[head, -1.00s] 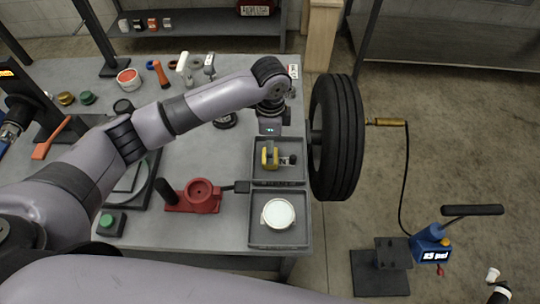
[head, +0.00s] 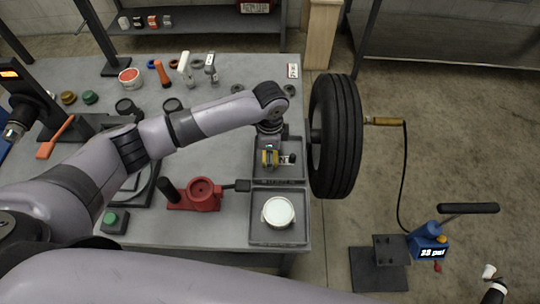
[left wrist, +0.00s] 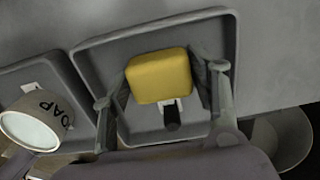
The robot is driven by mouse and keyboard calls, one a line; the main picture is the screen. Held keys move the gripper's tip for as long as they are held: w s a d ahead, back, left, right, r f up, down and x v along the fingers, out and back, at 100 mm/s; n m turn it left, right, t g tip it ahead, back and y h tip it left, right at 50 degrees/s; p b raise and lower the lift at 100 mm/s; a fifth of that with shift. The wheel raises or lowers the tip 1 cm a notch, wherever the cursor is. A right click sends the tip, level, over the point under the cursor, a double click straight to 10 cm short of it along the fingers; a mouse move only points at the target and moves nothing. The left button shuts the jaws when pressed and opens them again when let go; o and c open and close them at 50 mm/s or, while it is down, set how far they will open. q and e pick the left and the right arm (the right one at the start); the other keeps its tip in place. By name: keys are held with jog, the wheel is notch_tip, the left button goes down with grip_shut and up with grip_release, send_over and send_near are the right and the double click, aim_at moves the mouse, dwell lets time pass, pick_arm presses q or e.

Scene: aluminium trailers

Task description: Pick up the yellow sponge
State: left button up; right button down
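The yellow sponge (left wrist: 158,76) lies in the grey tray in the left wrist view. It also shows in the head view, partly hidden under my gripper (head: 265,159). My left gripper (head: 270,150) is over that tray, pointing down. In the left wrist view its two fingers are spread, one on each side of the sponge, close to its sides. I cannot tell whether they touch it.
The upper tray (head: 297,178) also holds a small black and white item (head: 287,160). The tray below holds a round soap tin (head: 279,212). A large tire (head: 337,136) stands just right of the trays. A red tool (head: 202,193) lies to the left.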

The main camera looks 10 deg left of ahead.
pick_arm(q)
jog(key=c, duration=0.4)
jog(key=shift+r, duration=0.1)
jog(key=shift+r, duration=0.45)
notch_tip(320, 180, up, 19)
jog(key=shift+b, duration=1.25)
jog(key=o, duration=0.3)
jog(key=c, duration=0.5)
